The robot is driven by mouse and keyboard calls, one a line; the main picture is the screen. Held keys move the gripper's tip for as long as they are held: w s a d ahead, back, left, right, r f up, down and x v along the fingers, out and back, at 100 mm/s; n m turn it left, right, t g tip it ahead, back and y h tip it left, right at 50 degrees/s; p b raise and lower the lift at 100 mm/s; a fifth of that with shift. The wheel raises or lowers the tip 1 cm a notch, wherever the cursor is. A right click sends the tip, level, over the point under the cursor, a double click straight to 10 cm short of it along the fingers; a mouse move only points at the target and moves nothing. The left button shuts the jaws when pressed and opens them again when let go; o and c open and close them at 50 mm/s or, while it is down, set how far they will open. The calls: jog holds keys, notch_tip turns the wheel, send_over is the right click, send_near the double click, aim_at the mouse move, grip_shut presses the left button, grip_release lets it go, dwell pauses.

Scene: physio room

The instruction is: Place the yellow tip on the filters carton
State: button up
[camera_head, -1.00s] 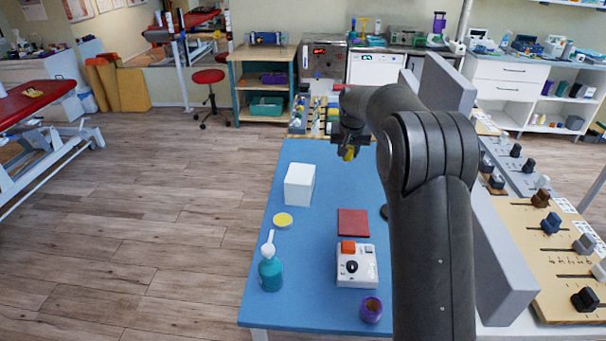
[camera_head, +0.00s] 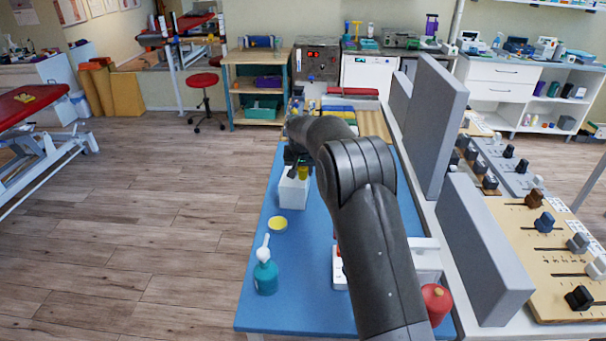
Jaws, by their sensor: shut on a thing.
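My gripper (camera_head: 299,163) is shut on the yellow tip (camera_head: 303,173), which shows as a small yellow piece below the jaws. The plain white box (camera_head: 292,193), which looks like the filters carton, stands on the blue table. No label is readable on it. The gripper and the yellow tip are over the box's top right part in the head view. I cannot tell whether the tip touches the box top or hangs just above it.
A round yellow-topped lid (camera_head: 277,223) and a teal pump bottle (camera_head: 265,272) stand in front of the box on the blue table (camera_head: 290,310). My arm hides much of the table's right side. A red container (camera_head: 435,300) and grey panels (camera_head: 438,125) stand at right.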

jog(key=shift+f, duration=0.75)
jog(key=shift+f, duration=0.1)
jog(key=o, duration=0.9)
jog(key=shift+o, duration=0.2)
